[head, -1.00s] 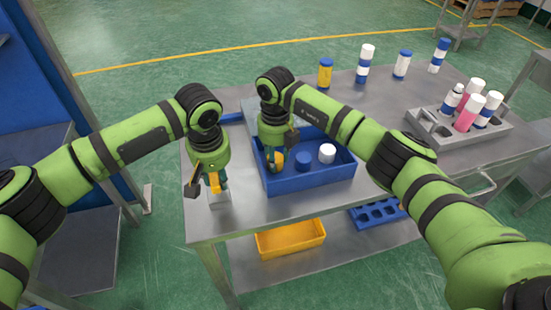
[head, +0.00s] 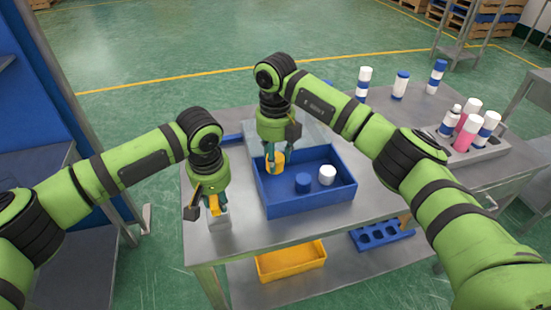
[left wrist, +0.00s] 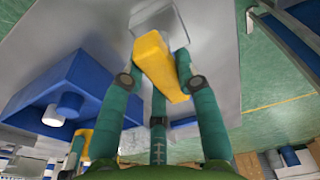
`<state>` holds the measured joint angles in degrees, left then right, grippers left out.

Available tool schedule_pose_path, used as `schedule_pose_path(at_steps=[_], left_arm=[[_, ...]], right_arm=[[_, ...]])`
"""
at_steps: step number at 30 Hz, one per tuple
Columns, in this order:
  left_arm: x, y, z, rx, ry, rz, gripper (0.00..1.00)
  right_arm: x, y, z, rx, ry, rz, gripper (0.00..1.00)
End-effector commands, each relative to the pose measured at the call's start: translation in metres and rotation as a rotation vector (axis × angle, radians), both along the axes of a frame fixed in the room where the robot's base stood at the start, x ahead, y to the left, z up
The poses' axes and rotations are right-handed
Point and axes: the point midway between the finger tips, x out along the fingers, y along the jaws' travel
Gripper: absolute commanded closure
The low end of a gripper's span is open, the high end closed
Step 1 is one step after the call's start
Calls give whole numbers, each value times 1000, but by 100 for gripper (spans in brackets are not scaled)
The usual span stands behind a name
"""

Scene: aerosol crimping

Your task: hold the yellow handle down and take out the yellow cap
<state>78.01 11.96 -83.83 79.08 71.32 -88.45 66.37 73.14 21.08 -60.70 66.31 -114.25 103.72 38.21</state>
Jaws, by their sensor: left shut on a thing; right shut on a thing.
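The yellow handle (left wrist: 158,65) shows in the left wrist view between the fingers of my left gripper, which is shut on it. In the head view my left gripper (head: 214,202) is at the front left of the table, and the handle (head: 214,206) is partly hidden by its fingers. The handle's grey base (head: 219,222) sits on the table below. My right gripper (head: 274,163) is shut on the yellow cap (head: 276,160) and holds it at the left side of the blue tray (head: 311,206), raised near its rim. The cap is partly covered by the fingers.
A blue cap (head: 303,183) and a white cap (head: 327,174) lie in the tray. Several cans stand at the back right, some in a grey holder (head: 480,152). A yellow bin (head: 291,262) and a blue rack (head: 381,235) are on the lower shelf.

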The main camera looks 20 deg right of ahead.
Motion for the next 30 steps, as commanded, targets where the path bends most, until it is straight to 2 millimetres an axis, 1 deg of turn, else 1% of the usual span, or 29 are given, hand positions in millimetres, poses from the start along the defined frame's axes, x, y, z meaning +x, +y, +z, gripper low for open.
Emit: schedule_pose_path(at_steps=[1, 2, 3, 4, 5, 14, 17, 20, 27, 30], left_arm=[[-4, 0, -6, 5, 15, -1, 100], [-4, 0, -6, 5, 15, -1, 100], [-4, 0, -6, 5, 15, -1, 56], [-4, 0, -6, 5, 14, -1, 44], [-4, 0, -6, 4, 14, -1, 41], [-2, 0, -2, 1, 6, -1, 41], [-2, 0, 3, 0, 4, 0, 41], [-3, 0, 16, -1, 3, 0, 41], [-9, -1, 68, 0, 3, -2, 41], [-12, -1, 86, 0, 5, -2, 41]], right_arm=[[0, 0, -1, 0, 0, 0, 77], [0, 0, -1, 0, 0, 0, 77], [0, 0, -1, 0, 0, 0, 77], [0, 0, -1, 0, 0, 0, 77], [0, 0, -1, 0, 0, 0, 77], [0, 0, 0, 0, 0, 0, 77], [0, 0, 0, 0, 0, 0, 77], [0, 0, 0, 0, 0, 0, 77], [0, 0, 0, 0, -1, 0, 77], [0, 0, 0, 0, -1, 0, 77]])
